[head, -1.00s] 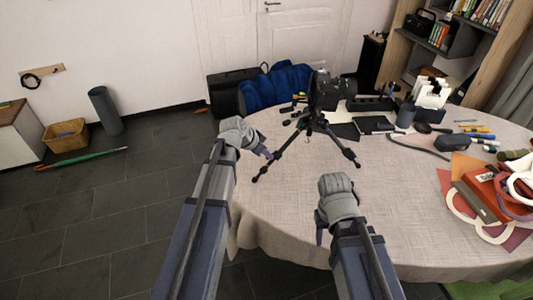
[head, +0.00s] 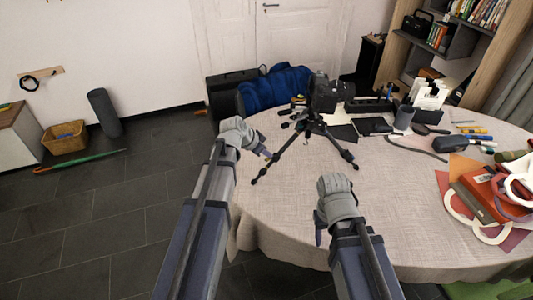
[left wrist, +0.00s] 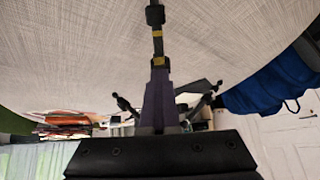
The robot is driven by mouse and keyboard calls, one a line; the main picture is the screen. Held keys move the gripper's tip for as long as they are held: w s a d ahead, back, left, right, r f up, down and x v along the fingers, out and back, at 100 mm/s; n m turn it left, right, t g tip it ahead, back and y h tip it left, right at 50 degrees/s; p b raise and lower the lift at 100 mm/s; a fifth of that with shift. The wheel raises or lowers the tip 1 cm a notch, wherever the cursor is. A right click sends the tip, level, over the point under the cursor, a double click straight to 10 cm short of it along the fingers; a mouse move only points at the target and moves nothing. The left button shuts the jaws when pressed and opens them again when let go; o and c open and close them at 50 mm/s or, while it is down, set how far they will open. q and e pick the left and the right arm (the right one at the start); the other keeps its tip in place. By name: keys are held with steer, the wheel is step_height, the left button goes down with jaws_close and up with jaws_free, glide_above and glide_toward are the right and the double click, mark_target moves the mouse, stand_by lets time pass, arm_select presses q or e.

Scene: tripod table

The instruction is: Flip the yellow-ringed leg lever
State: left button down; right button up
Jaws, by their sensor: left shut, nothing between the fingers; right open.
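A black tripod (head: 309,124) stands with its legs spread on the round table, with a black camera (head: 326,94) on top. One leg reaches toward my left gripper (head: 268,154), which is close beside it. In the left wrist view the yellow-ringed leg (left wrist: 157,47) runs in line with my fingertips (left wrist: 158,68), with yellow bands around it and a black lever or clamp (left wrist: 155,15) beyond. The fingers are shut with nothing between them; the fingertips hide part of the leg, and I cannot tell whether they touch it. My right gripper (head: 319,236) is open and empty over the table's near side.
The cloth-covered table (head: 285,220) is bare at the front and centre. A blue bag (head: 275,90) is behind the table.

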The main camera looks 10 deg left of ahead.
arm_select(q)
steer(key=shift+r, duration=0.15)
steer(key=shift+w+d+r+p, duration=0.2)
steer(key=shift+r+p, duration=0.05)
steer(key=shift+p, duration=0.1)
steer(key=shift+w+d+r+p, duration=0.25)
steer(key=shift+w+r+p, duration=0.05)
steer(key=shift+w, duration=0.05)
stand_by(0.5)
steer(key=c, duration=1.3)
jaws_free()
steer(key=shift+s+r, duration=0.1)
steer(key=p+v, duration=0.5)
steer(key=shift+s+a+r, duration=0.15)
steer(key=shift+s+r, duration=0.05)
steer(key=shift+r, duration=0.1)
